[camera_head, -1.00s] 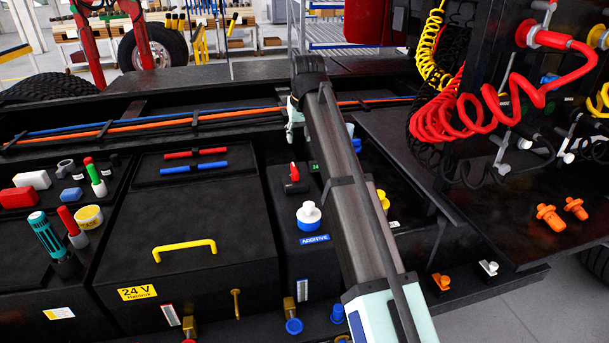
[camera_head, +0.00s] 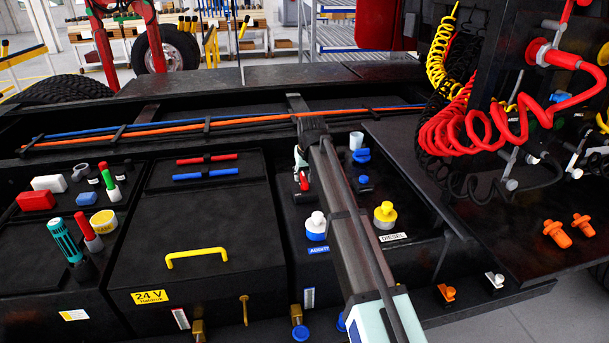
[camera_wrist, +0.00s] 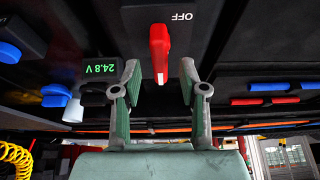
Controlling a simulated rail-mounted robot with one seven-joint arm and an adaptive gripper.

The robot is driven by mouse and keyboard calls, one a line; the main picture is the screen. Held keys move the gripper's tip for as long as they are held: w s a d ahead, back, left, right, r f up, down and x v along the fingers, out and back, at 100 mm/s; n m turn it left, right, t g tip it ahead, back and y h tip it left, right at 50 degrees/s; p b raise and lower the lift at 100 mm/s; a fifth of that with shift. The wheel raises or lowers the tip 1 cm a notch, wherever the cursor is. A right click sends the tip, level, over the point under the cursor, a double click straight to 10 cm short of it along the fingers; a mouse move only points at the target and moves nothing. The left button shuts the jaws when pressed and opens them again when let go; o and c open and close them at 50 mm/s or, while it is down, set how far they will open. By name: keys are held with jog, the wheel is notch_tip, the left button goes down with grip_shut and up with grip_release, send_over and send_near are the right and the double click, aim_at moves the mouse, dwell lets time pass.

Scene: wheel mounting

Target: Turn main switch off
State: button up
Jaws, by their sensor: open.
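The main switch is a red lever on the black battery-side panel. In the wrist view the red lever (camera_wrist: 159,48) stands upright in the picture, with a white "OFF" label (camera_wrist: 181,16) to the right of its upper end. My gripper (camera_wrist: 159,78) is open, one finger on each side of the lever's lower end, with gaps on both sides. In the head view the red switch (camera_head: 304,181) sits just below my gripper (camera_head: 300,160), partly hidden by it and my arm. A green "24.8 V" display (camera_wrist: 97,71) is lit beside the switch in the wrist view.
A white-and-blue additive cap (camera_head: 316,227) and a yellow diesel cap (camera_head: 385,215) stand near my arm. The battery box has a yellow handle (camera_head: 197,254) and red and blue bars behind it. Orange and blue lines (camera_head: 170,130) run behind the panel.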

jog(key=shift+x, duration=1.05)
grip_shut()
